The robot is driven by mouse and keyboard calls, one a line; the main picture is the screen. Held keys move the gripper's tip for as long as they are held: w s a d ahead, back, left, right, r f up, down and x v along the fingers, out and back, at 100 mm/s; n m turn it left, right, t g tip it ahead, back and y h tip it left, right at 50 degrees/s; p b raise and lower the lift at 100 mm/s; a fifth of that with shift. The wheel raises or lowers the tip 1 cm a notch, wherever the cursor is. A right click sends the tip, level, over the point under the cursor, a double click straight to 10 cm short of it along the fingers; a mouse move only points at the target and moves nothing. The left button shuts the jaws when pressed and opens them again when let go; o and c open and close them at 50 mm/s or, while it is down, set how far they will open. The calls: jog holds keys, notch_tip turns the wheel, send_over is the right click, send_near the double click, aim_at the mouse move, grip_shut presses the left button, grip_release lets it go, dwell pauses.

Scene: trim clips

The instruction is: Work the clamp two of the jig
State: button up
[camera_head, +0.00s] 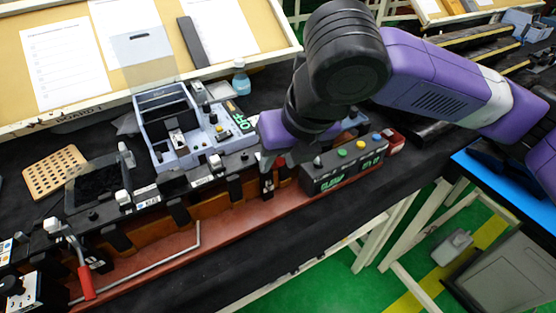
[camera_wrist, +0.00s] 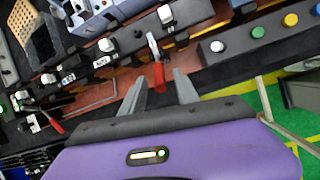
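The jig is a long dark rail with clamps along a brown-red base (camera_head: 215,238). A clamp with a red handle (camera_wrist: 158,74) and a pale metal arm (camera_wrist: 152,43) stands ahead of my gripper (camera_wrist: 159,77) in the wrist view. The two grey fingers are apart, with the handle's lower end showing between their tips. I cannot tell how deep it sits between them. In the head view my gripper (camera_head: 272,163) points down over the jig's right part and hides most of this clamp. Another red-handled clamp (camera_head: 84,281) is at the jig's left end.
A control box (camera_head: 343,170) with coloured buttons stands close right of my gripper. A blue-grey fixture (camera_head: 175,130) and a bottle (camera_head: 241,78) are behind the jig. A perforated tan board (camera_head: 56,172) lies at left. The dark table front is clear.

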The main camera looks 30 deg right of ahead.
jog(key=shift+w+f, duration=0.3)
jog(key=shift+f, duration=0.35)
grip_shut()
dwell(1.0)
